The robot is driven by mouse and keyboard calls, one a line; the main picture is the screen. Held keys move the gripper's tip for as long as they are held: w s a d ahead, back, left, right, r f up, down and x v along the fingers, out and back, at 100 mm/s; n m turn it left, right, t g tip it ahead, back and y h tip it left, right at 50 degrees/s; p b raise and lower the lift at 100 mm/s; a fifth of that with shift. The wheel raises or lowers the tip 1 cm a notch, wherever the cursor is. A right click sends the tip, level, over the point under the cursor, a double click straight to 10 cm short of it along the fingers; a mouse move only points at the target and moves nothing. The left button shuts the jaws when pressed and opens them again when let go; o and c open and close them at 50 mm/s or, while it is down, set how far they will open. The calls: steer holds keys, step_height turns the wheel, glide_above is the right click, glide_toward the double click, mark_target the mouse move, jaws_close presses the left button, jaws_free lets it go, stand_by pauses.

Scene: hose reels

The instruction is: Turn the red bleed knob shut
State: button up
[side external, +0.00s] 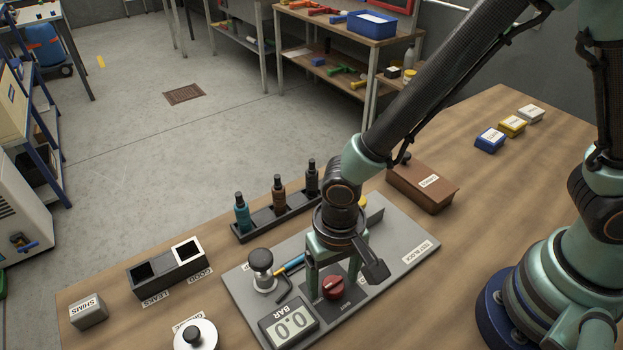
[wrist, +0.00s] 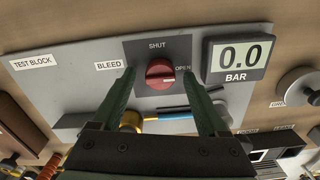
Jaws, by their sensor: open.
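The red bleed knob (side external: 333,288) sits on the grey test block (side external: 405,240). In the wrist view the knob (wrist: 159,74) is on a dark plate marked SHUT above it and OPEN to its right. Its ridge lies roughly crosswise, toward OPEN. My green gripper (side external: 332,282) points down over the knob, jaws open. In the wrist view the fingertips of my gripper (wrist: 159,76) stand left and right of the knob, with a gap on each side. I cannot tell how far down they reach. The gauge (wrist: 238,58) reads 0.0 BAR.
A black-topped metal fitting (side external: 262,272) and a blue hose piece (side external: 290,265) are left of my gripper. A rack of several bottles (side external: 278,213) stands behind. A brown box (side external: 423,184) is at back right. A two-compartment box (side external: 168,271) is at left.

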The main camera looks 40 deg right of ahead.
jaws_close()
steer(key=shift+n, duration=0.4)
steer(key=n, duration=0.3)
steer(key=shift+n, duration=0.4)
steer(key=n, duration=0.4)
steer(key=shift+n, duration=0.3)
steer(key=n, duration=0.8)
steer(key=shift+n, duration=0.3)
